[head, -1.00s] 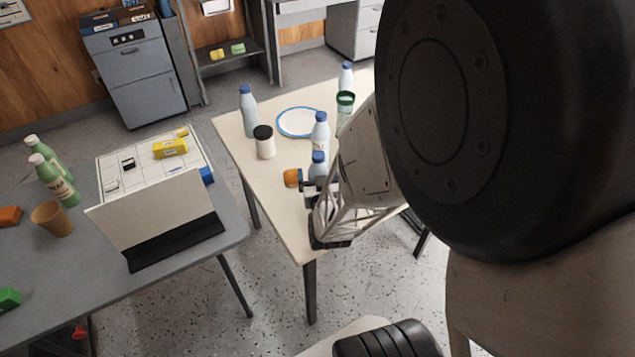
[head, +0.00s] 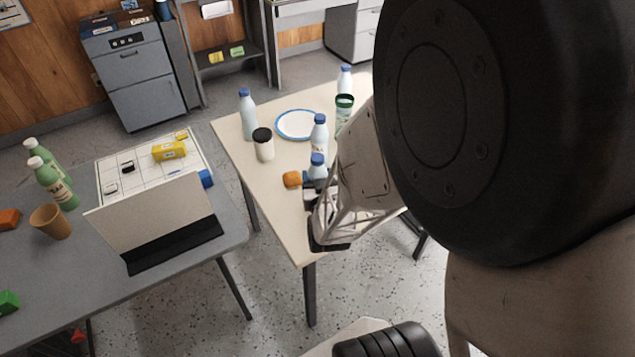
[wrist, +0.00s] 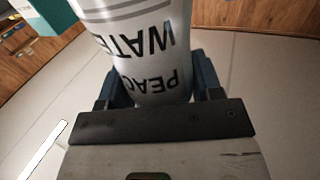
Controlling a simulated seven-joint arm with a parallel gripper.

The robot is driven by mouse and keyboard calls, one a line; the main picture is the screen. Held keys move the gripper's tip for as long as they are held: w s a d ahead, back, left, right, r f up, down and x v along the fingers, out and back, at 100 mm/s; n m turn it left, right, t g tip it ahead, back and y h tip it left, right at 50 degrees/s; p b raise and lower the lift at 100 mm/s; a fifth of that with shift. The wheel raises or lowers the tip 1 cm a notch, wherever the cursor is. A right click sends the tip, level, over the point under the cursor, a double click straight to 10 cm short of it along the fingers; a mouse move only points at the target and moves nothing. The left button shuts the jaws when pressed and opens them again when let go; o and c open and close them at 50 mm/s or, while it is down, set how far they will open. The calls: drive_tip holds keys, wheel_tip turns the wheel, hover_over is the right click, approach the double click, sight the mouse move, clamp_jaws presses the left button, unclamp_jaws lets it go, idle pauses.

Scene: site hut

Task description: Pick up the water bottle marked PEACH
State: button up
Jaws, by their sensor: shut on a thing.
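The bottle marked PEACH WATER (wrist: 145,50) fills the top middle of the wrist view, white with dark lettering that reads upside down there. My gripper (wrist: 160,88) is shut on it, with a dark blue finger on either side. In the head view I see the held bottle (head: 317,171) with its blue cap above my gripper (head: 313,192), at the near part of the cream table (head: 265,195). My own arm hides part of the bottle and the table's right side. I cannot tell whether the bottle's base touches the table.
Another blue-capped bottle (head: 319,135) stands close behind the held one. An orange object (head: 292,179) lies just left of it. A dark-lidded white jar (head: 264,146), a blue-rimmed plate (head: 297,124), a green-rimmed cup (head: 344,108) and more bottles (head: 248,115) stand farther back.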

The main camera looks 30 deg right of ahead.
sight(319, 174)
drive_tip(key=shift+r, duration=0.15)
drive_tip(key=shift+r, duration=0.55)
wheel_tip(319, 174, up, 2)
drive_tip(key=shift+r, duration=0.1)
drive_tip(key=d+r+v, duration=0.1)
drive_tip(key=v, duration=1.5)
drive_tip(key=shift+s+d+r, duration=0.15)
drive_tip(key=shift+s+r, duration=0.05)
drive_tip(key=shift+s, duration=0.1)
